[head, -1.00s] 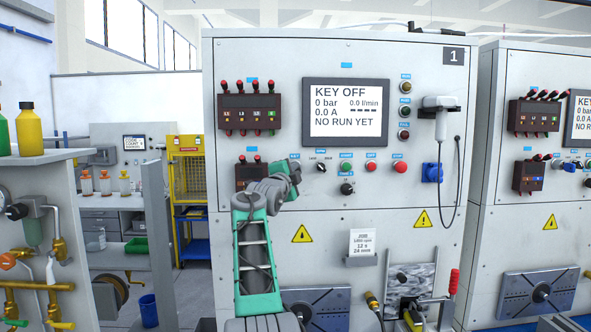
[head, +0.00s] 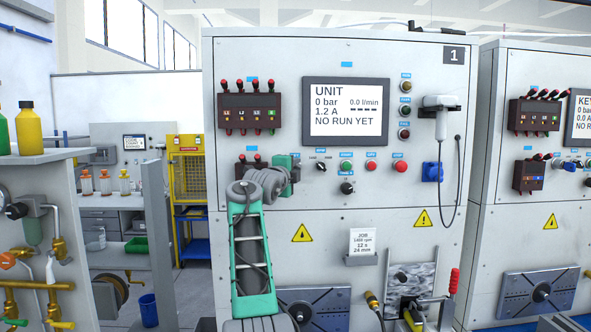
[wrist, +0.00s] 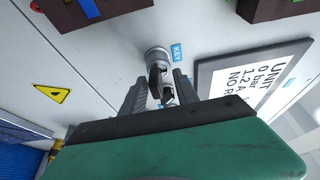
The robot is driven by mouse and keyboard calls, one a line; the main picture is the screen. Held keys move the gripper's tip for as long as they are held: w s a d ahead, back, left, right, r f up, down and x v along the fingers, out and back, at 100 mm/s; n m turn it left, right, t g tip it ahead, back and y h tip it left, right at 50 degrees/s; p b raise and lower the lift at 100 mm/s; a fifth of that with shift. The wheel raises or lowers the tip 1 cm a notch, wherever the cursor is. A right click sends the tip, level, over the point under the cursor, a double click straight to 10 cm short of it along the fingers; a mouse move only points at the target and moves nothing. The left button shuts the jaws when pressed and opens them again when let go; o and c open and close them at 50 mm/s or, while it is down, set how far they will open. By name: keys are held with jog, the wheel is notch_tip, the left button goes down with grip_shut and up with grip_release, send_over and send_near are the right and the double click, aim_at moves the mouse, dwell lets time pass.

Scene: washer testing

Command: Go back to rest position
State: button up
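The key switch (wrist: 157,58) is a round metal lock with a key in it, beside a blue KEY label (wrist: 177,52) in the wrist view. My gripper (wrist: 159,82) is right in front of it, with one finger on each side of the key and the fingers apart. In the head view my gripper (head: 296,170) is at the panel of test stand 1 (head: 425,190); my wrist hides the key switch there. The stand's screen (head: 346,109) reads UNIT, 0 bar, 1.2 A, NO RUN YET.
A lever block (head: 248,107) sits above my gripper, and a second one (head: 240,172) is partly behind my wrist. Knobs and buttons (head: 371,166) lie close on the right. A corded handset (head: 440,115) hangs farther right. Shelf bottles (head: 28,128) stand far left.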

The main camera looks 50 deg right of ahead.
jog(key=b+v, duration=0.6)
jog(key=v, duration=0.1)
jog(key=w+a+f+n+y, duration=0.2)
jog(key=w+f+n+y, duration=0.15)
jog(key=f+n, duration=0.6)
jog(key=w+a+f+n+y, duration=0.25)
jog(key=w+f+n, duration=0.2)
jog(key=f, duration=0.95)
jog(key=s+a+f+n+g+y, duration=0.1)
jog(key=s+a+f+n+y, duration=0.25)
jog(key=a+f, duration=0.4)
jog(key=s+a+f+n+g+y, duration=0.15)
jog(key=a+f+n, duration=0.25)
jog(key=f, duration=0.6)
jog(key=s+a+f+n+g+y, duration=0.1)
jog(key=s+a+f+n+y, duration=0.1)
jog(key=s+a+f, duration=0.5)
jog(key=s+a+f+n+g+y, duration=0.15)
jog(key=s+a, duration=0.35)
jog(key=a, duration=0.6)
jog(key=s+a+f+n+y, duration=0.25)
jog(key=s+a, duration=0.25)
jog(key=a, duration=0.4)
jog(key=s+a+r+n+t, duration=0.2)
jog(key=a+r, duration=0.4)
jog(key=a, duration=0.5)
jog(key=shift+s+a+n+t, duration=0.2)
jog(key=shift+a+n+t, duration=0.25)
jog(key=shift+n, duration=0.8)
